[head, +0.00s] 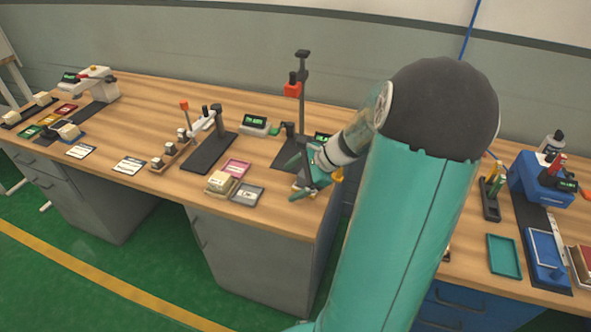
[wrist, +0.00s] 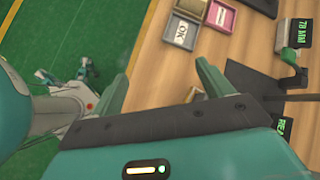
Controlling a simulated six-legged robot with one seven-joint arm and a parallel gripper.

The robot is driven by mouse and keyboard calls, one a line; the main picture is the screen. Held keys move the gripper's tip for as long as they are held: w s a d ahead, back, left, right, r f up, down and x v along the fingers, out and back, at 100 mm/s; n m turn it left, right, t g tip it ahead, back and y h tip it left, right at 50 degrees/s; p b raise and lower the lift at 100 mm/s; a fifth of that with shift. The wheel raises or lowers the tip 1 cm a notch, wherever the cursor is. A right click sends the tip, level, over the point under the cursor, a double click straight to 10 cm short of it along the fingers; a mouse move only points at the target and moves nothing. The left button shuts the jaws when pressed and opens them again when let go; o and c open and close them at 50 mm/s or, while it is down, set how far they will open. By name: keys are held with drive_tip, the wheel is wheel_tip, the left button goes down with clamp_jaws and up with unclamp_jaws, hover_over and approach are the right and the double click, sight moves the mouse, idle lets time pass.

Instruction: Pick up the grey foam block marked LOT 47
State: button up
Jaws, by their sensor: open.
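I cannot make out a grey foam block marked LOT 47 in either view. My gripper (head: 297,178) is over the right end of the long wooden bench, just right of a grey tray marked OK (head: 246,194). The grey tray (wrist: 181,32) lies beyond the fingertips there. A tray with pale cream blocks (head: 220,183) and a pink tray (head: 236,168) sit beside it. My arm hides part of the bench.
A gauge stand with a red head (head: 292,89) rises behind my gripper. A small green display (wrist: 303,32) shows at the wrist view's right. A second bench at right holds a teal tray (head: 504,256) and a blue device (head: 541,180). Open green floor lies in front.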

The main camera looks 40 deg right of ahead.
drive_tip(key=s+d+f+m+t+h, duration=0.1)
drive_tip(key=s+d+f+m+t, duration=0.15)
drive_tip(key=d+m, duration=0.35)
drive_tip(key=s+d+f+m+t+h, duration=0.1)
drive_tip(key=s+d+f+m+t, duration=0.15)
drive_tip(key=d, duration=0.55)
drive_tip(key=shift+m, duration=0.35)
drive_tip(key=x, duration=0.4)
drive_tip(key=r+x, duration=0.1)
drive_tip(key=x, duration=0.8)
drive_tip(key=shift+w+a+r, duration=0.15)
drive_tip(key=shift+w+a, duration=0.05)
drive_tip(key=shift+w, duration=0.25)
drive_tip(key=c, duration=1.1)
